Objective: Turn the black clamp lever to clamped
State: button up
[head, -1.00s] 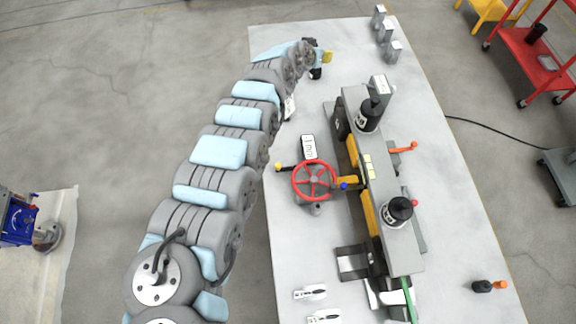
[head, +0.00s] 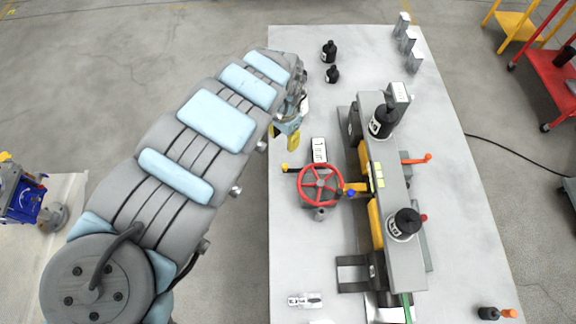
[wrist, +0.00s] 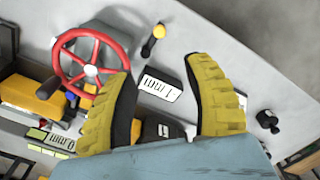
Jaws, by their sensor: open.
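A short black lever with a yellow knob (head: 285,168) stands beside the red handwheel (head: 320,186), on its upper left in the head view. In the wrist view the yellow-and-black lever (wrist: 153,40) is just beyond my fingertips, right of the red handwheel (wrist: 92,60). I cannot tell for certain that it is the clamp lever, nor read its setting. My gripper (head: 292,137) is over the table's left edge, above the lever in the picture and apart from it. In the wrist view its two yellow fingers (wrist: 159,70) are spread, with nothing between them but the table and a label.
A label plate (head: 319,150) lies above the handwheel. A long grey jack rig (head: 390,180) with black cylinders and an orange lever (head: 416,159) stands on the right. Two loose black pieces (head: 329,51) sit at the far end.

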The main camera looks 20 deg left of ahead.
aim_at(285, 166)
notch_tip(285, 166, down, 17)
jog(key=b, duration=0.4)
jog(key=shift+f, duration=0.1)
dwell(0.4)
grip_shut()
